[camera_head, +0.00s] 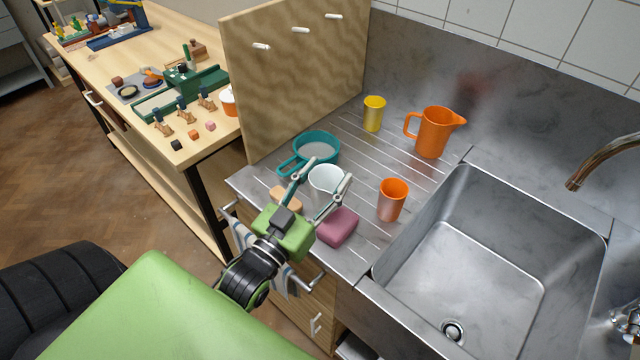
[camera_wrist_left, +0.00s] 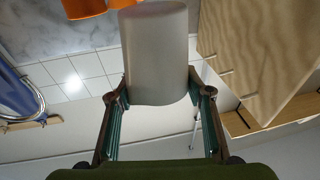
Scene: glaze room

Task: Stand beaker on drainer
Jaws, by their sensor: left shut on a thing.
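My left gripper (camera_head: 318,184) is shut on a white beaker (camera_head: 325,181), with one finger on each side of it. The beaker is over the front left part of the ribbed metal drainer (camera_head: 358,152); I cannot tell whether its base touches. Its mouth faces up in the head view. In the left wrist view the beaker (camera_wrist_left: 157,55) sits between the fingertips of the gripper (camera_wrist_left: 158,92). My right gripper is not in view.
Around the beaker are a teal pan (camera_head: 316,146), a pink sponge (camera_head: 337,227) and an orange cup (camera_head: 392,201). Behind stand a yellow cup (camera_head: 374,113) and an orange jug (camera_head: 434,132). A wooden panel (camera_head: 290,85) rises on the left; the sink (camera_head: 480,262) is right.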

